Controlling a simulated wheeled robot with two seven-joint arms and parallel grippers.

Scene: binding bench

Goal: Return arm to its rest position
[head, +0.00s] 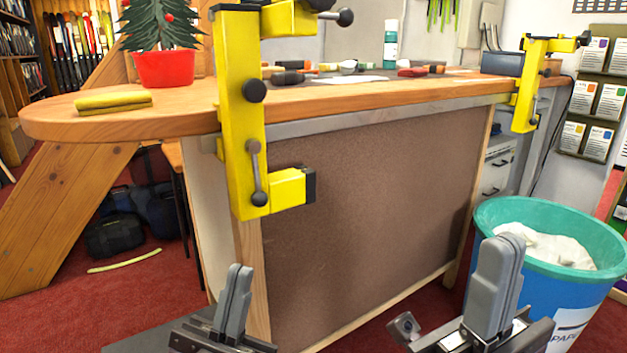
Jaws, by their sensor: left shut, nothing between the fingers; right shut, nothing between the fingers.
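My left gripper (236,293) shows at the bottom of the head view, left of centre. Its fingers point up and are shut with nothing between them. My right gripper (500,270) shows at the bottom right. Its fingers are also shut and empty, and they overlap the left edge of the blue bin in the picture. The arms behind the grippers are mostly out of the picture.
The wooden bench top (180,112) carries a potted plant (166,68), a yellow block (113,102) and several tools. Yellow clamps (238,120) and (530,85) grip its edge. A blue bin (545,290) with a teal rim stands at right.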

